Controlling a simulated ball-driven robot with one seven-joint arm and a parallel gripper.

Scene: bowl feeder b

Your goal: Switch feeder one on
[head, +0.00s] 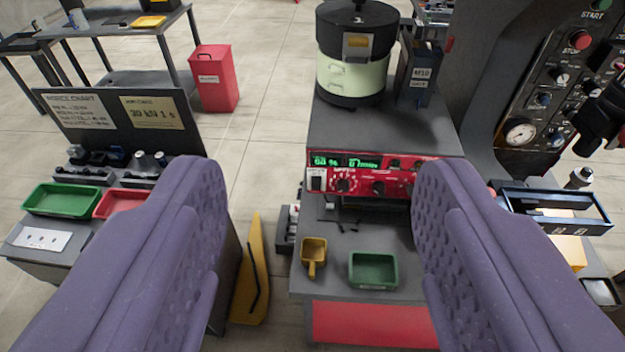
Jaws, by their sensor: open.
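In the head view my gripper (304,210) is open, its two purple padded fingers wide apart with nothing between them. Between and beyond the fingertips is a red control unit (360,187) with lit green displays, several dark knobs and a pale rocker switch (316,180) at its left end. The switch's position is too small to tell. The right finger covers the unit's right end. Behind it on the grey stand is a feeder bowl (354,75) with a black top and cream body. The fingers appear apart from the unit.
A grey bench (333,277) below the unit holds a yellow scoop (313,254) and a green tray (373,270). A left bench carries green and red trays (62,200). A dark machine panel (560,75) stands at right. A red bin (214,80) stands on open floor at the back.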

